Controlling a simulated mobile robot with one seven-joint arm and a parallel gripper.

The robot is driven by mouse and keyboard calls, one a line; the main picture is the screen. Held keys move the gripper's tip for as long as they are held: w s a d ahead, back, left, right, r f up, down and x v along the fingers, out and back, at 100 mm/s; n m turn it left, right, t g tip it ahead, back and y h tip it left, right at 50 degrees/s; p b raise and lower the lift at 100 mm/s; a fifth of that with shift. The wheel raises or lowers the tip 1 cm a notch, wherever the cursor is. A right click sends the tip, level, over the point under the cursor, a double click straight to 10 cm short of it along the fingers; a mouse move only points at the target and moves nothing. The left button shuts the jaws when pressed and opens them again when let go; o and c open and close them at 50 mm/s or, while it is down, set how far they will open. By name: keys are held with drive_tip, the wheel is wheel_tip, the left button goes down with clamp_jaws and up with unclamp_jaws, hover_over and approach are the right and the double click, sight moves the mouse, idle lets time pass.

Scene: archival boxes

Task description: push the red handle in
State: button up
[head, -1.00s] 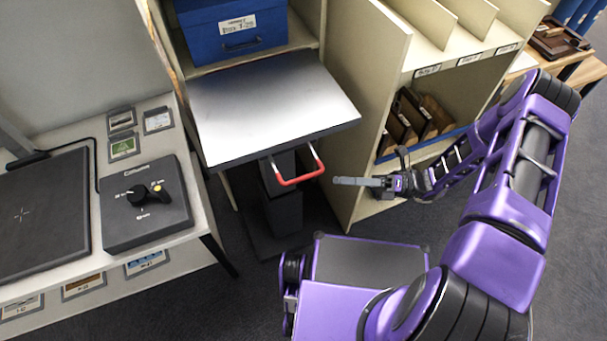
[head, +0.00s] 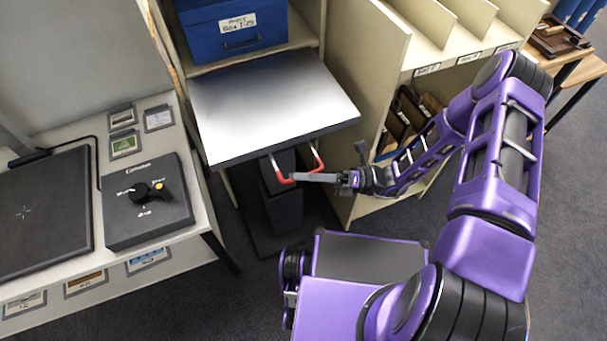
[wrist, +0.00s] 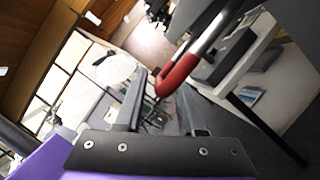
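The red handle (wrist: 178,75) shows at the fingertips there, nearer the right finger. I cannot tell whether they touch.
The blue box (head: 236,28) sits in the cabinet above the shelf. A table with a dark control box (head: 145,205) stands at the left. An open-fronted cabinet (head: 365,75) with dividers and brown items stands right of the shelf. Dark floor lies below the handle.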

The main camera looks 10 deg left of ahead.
clamp_jaws()
idle(1.2)
